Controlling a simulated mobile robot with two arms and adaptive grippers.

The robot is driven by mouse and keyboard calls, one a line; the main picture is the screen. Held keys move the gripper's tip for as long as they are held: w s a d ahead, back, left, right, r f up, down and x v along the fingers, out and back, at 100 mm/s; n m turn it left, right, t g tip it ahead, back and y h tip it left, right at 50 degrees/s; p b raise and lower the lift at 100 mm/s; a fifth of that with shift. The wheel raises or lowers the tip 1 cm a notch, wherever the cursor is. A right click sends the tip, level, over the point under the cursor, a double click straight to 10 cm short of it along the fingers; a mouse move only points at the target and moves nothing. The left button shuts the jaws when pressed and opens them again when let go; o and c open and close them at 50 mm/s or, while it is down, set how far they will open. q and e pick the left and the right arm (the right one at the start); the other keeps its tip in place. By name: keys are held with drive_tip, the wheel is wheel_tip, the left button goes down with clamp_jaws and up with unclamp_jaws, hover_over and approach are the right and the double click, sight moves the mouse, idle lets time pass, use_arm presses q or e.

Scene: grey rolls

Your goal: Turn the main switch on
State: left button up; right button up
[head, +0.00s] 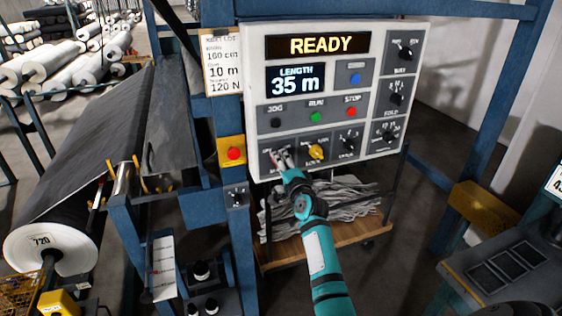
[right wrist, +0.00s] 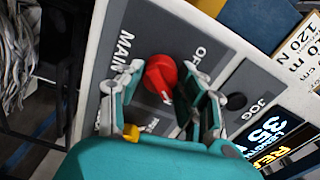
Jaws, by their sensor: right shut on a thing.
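The control panel (head: 265,90) stands ahead of me, with its display (head: 320,45) lit and reading READY and its length display (head: 296,80) reading 35 m. The main switch is a red knob (right wrist: 160,76) beside the label MAIN in the right wrist view. My right gripper (head: 283,158) is at the panel's lower left corner, its fingers on either side of the red knob and shut on it. In the head view the gripper hides most of this switch. The knob's exact setting is hard to read. My left gripper is not in view.
A yellow knob (head: 316,152) sits just right of the main switch. Green (head: 316,117) and red (head: 351,111) buttons are above. A red emergency button (head: 233,153) is on the blue post to the left. A cart (head: 330,245) with grey scraps stands below the panel.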

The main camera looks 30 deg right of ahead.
drive_tip(key=shift+m, duration=0.9)
drive_tip(key=o, duration=1.2)
drive_tip(key=shift+c, duration=0.2)
drive_tip(key=shift+s, duration=0.15)
drive_tip(key=v, duration=1.1)
drive_tip(key=shift+s, duration=0.4)
drive_tip(key=shift+f, duration=0.15)
